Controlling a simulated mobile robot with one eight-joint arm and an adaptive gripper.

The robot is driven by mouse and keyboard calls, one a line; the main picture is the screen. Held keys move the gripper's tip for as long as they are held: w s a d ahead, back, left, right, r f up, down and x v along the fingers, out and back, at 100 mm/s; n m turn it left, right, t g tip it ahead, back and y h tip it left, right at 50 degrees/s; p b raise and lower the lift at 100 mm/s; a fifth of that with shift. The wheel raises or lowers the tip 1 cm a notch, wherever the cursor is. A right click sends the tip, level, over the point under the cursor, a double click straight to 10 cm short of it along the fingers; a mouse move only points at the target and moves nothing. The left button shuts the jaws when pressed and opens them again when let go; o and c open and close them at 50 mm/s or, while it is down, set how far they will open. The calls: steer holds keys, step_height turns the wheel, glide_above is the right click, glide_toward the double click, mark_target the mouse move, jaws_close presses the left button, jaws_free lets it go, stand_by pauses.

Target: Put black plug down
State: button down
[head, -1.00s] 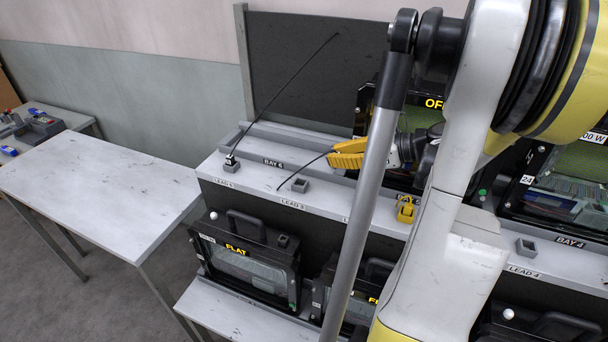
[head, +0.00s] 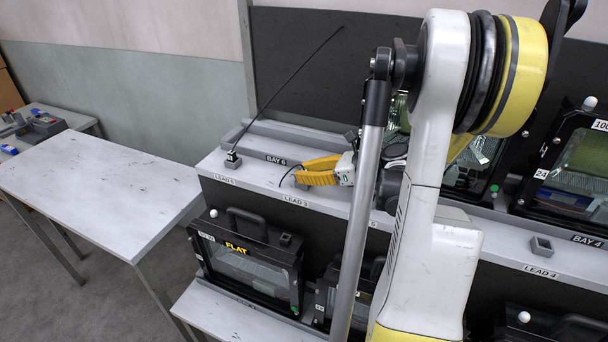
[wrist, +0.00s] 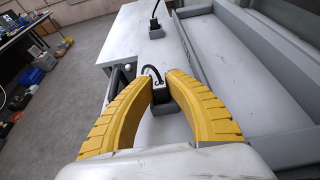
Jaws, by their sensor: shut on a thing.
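A small grey holder (wrist: 165,104) shows right at the fingertips. I cannot tell how deep the plug sits in it.
Another plug with a long black lead stands in a holder (head: 232,161) to the left. A raised grey tray rim (wrist: 207,75) runs along the right in the wrist view. A bare table (head: 100,190) is at left.

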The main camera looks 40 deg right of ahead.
steer(key=shift+f, duration=0.15)
steer(key=c, duration=1.4)
jaws_free()
